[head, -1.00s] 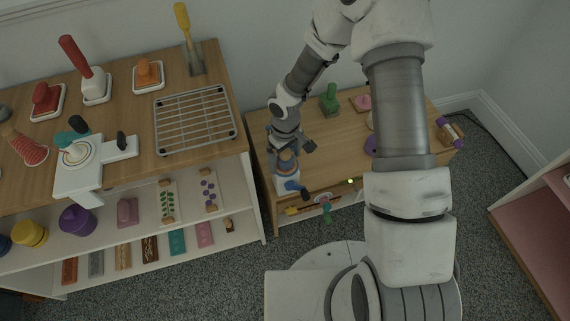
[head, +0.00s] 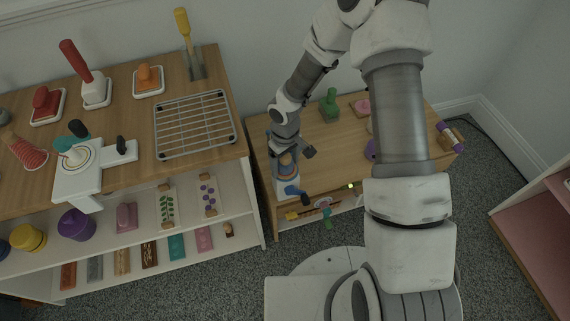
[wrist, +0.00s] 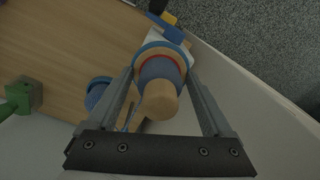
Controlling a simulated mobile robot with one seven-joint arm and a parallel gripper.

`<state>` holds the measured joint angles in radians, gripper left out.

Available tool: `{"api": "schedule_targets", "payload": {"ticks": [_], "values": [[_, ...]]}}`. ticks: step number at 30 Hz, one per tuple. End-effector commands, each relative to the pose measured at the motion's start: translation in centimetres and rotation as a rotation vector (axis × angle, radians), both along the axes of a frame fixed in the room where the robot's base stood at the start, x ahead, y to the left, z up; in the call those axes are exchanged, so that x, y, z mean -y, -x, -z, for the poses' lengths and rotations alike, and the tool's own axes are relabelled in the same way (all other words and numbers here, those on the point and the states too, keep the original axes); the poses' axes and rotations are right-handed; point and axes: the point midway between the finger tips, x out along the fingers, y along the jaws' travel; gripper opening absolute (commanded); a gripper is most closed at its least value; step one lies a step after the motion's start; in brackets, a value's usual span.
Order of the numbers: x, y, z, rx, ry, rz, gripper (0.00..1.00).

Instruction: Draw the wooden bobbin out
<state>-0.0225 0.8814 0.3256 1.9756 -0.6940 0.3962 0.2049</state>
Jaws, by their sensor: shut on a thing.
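The wooden bobbin (wrist: 161,100) shows between my fingers in the wrist view, with a pale wooden end and a dark blue band below it. A red ring and a wider wood-and-blue rim surround its lower part. In the head view the bobbin (head: 288,168) stands at a white block (head: 288,185), partly hidden by my gripper. My gripper (head: 289,160) is shut on the bobbin from above. Whether the bobbin's lower end still sits in the block cannot be told.
A blue handle (head: 296,193) juts from the front of the white block, near the low table's edge. A blue round thing (wrist: 97,93) lies close beside my finger. A green stamp-like thing (head: 329,104) stands farther back. A taller shelf (head: 246,185) flanks the left.

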Motion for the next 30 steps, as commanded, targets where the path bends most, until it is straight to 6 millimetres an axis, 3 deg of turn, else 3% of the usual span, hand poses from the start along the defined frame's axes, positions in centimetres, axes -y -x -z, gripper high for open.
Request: {"api": "schedule_targets", "payload": {"ticks": [30], "values": [[0.0, 0.0, -1.2, 0.000, 0.000, 0.000, 0.18]]}}
